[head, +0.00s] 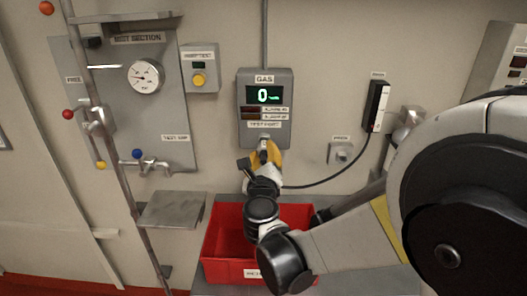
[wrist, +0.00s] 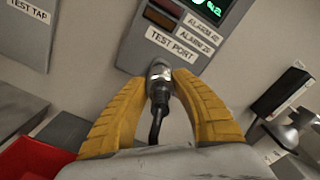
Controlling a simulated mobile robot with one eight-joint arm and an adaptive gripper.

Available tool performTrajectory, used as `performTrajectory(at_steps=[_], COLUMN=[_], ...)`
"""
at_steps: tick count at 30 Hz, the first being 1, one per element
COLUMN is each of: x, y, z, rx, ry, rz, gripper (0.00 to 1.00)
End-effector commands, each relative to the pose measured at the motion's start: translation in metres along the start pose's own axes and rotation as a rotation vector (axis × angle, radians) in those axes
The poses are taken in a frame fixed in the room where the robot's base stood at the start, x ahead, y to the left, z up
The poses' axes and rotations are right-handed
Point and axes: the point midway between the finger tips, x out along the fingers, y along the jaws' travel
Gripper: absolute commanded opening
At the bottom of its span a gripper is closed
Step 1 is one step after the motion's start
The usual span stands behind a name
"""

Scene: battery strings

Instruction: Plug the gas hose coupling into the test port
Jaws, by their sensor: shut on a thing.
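The gas hose coupling (wrist: 160,85) is a silvery and black plug with a black hose. My gripper (wrist: 160,80) has yellow fingers that are shut on it. In the wrist view the coupling's front end is at the lower edge of the gas detector (wrist: 178,35), right below the TEST PORT label (wrist: 171,44). The port itself is hidden behind the coupling, so I cannot tell whether it is seated. In the head view my gripper (head: 265,152) is just below the grey GAS box (head: 281,80), whose display reads 0. The hose (head: 340,172) runs right from my gripper.
A red bin (head: 217,247) stands below my gripper. A black handset-like unit (head: 376,105) hangs on the wall at right, above a small wall fitting (head: 340,153). The gauge panel (head: 128,110) with taps is at left, with a grey shelf (head: 172,210) below it.

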Motion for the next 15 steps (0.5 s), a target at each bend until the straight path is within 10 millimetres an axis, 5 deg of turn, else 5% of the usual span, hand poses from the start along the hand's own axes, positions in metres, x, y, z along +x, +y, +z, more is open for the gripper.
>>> performTrajectory(at_steps=[12,13,15], x=[0.0107,0.0107,0.0104], y=[0.0,0.0,0.0], z=[0.0002,0.0003,0.0003], rx=[0.0,0.0,0.0], ry=[0.0,0.0,0.0], rz=[0.0,0.0,0.0], gripper=[0.0,0.37,0.54])
